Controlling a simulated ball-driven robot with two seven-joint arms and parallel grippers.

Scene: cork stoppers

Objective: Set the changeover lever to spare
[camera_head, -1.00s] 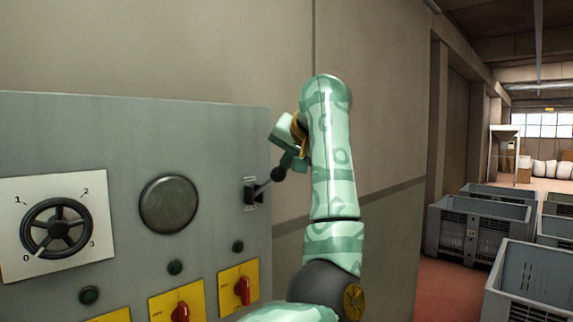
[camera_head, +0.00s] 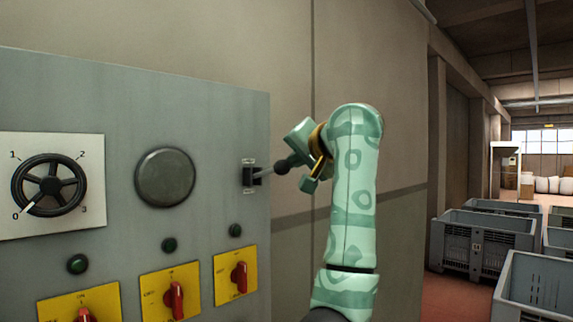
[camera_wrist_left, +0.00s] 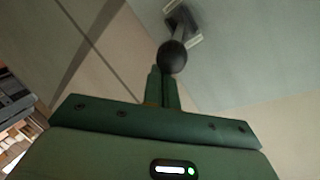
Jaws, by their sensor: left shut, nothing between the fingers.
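The changeover lever sticks out from a dark slotted base (camera_head: 249,176) at the right edge of the grey panel. Its round black knob (camera_head: 281,167) points right, away from the panel, with the shaft tilted slightly up. Small pale labels sit above and below the base, too small to read. My left gripper (camera_head: 293,162) is right beside the knob; its fingertips are hidden in the head view. In the left wrist view its fingers (camera_wrist_left: 164,88) are shut and empty, with their tips just at the knob (camera_wrist_left: 173,57); contact is hard to tell. My right gripper is not in view.
The panel (camera_head: 220,130) also carries a black handwheel (camera_head: 49,185), a round grey cover (camera_head: 165,177), green buttons and red switches (camera_head: 239,277) on yellow plates. Grey crates (camera_head: 483,243) stand far right. Bare wall (camera_head: 400,150) lies behind my arm.

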